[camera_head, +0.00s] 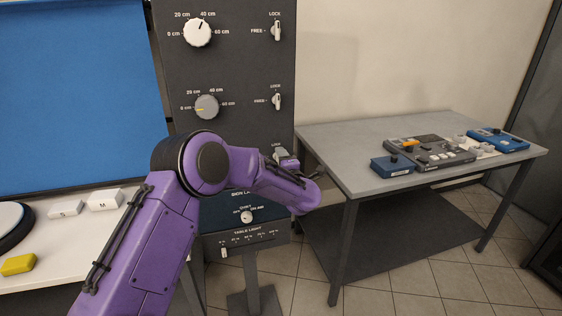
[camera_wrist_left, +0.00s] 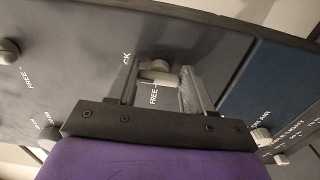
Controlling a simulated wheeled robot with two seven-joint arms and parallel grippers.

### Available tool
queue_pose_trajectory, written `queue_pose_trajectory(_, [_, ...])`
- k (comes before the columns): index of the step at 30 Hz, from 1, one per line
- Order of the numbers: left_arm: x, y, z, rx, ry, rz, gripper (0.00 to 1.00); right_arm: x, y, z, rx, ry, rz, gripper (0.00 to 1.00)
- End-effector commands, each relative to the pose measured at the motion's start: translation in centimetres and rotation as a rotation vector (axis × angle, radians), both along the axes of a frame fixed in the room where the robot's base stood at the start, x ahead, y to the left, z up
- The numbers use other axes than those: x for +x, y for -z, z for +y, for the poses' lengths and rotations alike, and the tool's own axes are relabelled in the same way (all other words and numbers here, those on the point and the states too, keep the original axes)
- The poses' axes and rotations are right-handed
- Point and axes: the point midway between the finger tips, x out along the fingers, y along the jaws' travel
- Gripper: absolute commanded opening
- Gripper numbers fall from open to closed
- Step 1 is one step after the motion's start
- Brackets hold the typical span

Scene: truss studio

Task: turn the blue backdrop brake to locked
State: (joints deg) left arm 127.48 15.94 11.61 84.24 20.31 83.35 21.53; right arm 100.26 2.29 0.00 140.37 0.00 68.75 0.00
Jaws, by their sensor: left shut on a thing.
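My left gripper (camera_head: 287,160) is at the third, lowest LOCK/FREE brake on the dark panel; its arm hides that row's dial and much of the label. In the left wrist view, the two fingers of my left gripper (camera_wrist_left: 160,88) stand on either side of a light grey brake knob (camera_wrist_left: 157,73) and are shut on it. FREE and part of LOCK are printed beside it. I cannot tell for sure which way the knob points. The blue backdrop (camera_head: 75,95) hangs at the left. My right gripper is not in view.
Two other brake knobs (camera_head: 277,31) and (camera_head: 277,101) sit above, with a white dial (camera_head: 197,32) and a grey dial (camera_head: 206,106). A small knob (camera_head: 246,217) and a slider (camera_head: 224,252) are below. A grey table (camera_head: 345,150) with control boxes stands right.

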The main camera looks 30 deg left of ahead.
Motion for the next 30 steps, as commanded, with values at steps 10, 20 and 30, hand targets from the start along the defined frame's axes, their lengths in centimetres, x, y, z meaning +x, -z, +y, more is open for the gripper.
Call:
queue_pose_trajectory(10, [-0.1,0.2,0.0,0.001,0.000,0.006,0.67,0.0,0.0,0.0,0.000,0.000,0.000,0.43])
queue_pose_trajectory(20, [-0.1,0.1,-0.2,0.000,0.001,0.001,0.77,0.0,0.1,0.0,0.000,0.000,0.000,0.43])
queue_pose_trajectory(30, [-4.4,0.4,-5.4,0.001,0.005,0.002,0.77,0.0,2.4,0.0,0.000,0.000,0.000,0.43])
